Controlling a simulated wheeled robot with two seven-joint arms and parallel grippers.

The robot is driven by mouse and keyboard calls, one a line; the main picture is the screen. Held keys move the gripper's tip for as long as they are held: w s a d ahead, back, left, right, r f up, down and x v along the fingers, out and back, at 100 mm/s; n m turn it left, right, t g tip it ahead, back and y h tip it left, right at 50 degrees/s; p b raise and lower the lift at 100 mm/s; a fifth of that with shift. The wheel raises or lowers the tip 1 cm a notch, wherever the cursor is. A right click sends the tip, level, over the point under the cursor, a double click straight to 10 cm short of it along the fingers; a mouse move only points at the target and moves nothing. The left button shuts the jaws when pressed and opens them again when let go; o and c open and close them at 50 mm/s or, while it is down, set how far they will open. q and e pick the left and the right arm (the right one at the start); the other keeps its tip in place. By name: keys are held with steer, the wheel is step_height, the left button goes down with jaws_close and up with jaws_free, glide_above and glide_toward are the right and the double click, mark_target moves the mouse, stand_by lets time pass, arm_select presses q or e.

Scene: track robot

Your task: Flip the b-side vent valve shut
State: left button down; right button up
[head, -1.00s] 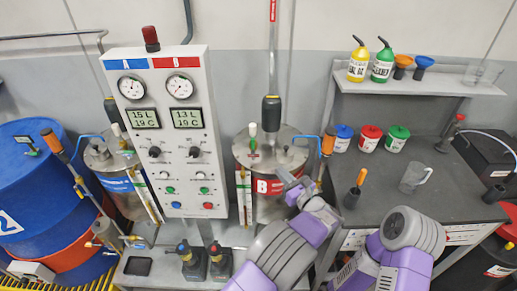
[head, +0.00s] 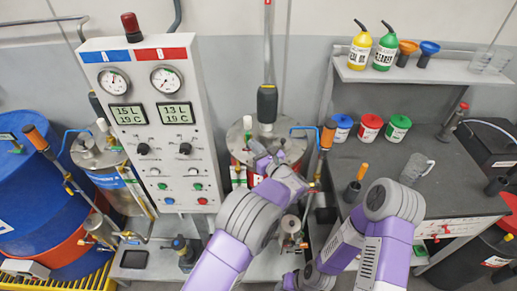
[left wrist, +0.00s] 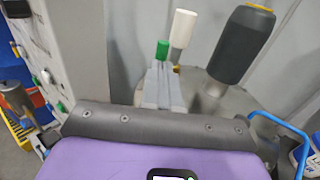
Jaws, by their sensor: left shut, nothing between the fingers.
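The B-side tank (head: 240,178) has a red band and a metal lid. On its lid a small white-tipped lever (head: 247,123) stands upright; its white tip also shows in the left wrist view (left wrist: 184,27). A green-tipped piece (left wrist: 162,49) stands beside it, to its left. My left gripper (head: 254,152) is shut and empty at the front of the lid, just below the lever in the head view. In the left wrist view its fingers (left wrist: 161,88) point towards the two tips; I cannot tell whether they touch. My right gripper is not clearly seen.
A thick dark handle (head: 267,103) rises from the lid behind the lever. The control panel (head: 150,65) stands close on the left. An orange-handled lever (head: 328,134) and blue pipe are on the right. My right arm crosses the front of the workbench (head: 440,190).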

arm_select(q)
steer(key=shift+w+a, duration=0.2)
steer(key=shift+w, duration=0.05)
arm_select(e)
steer(key=shift+w, duration=0.15)
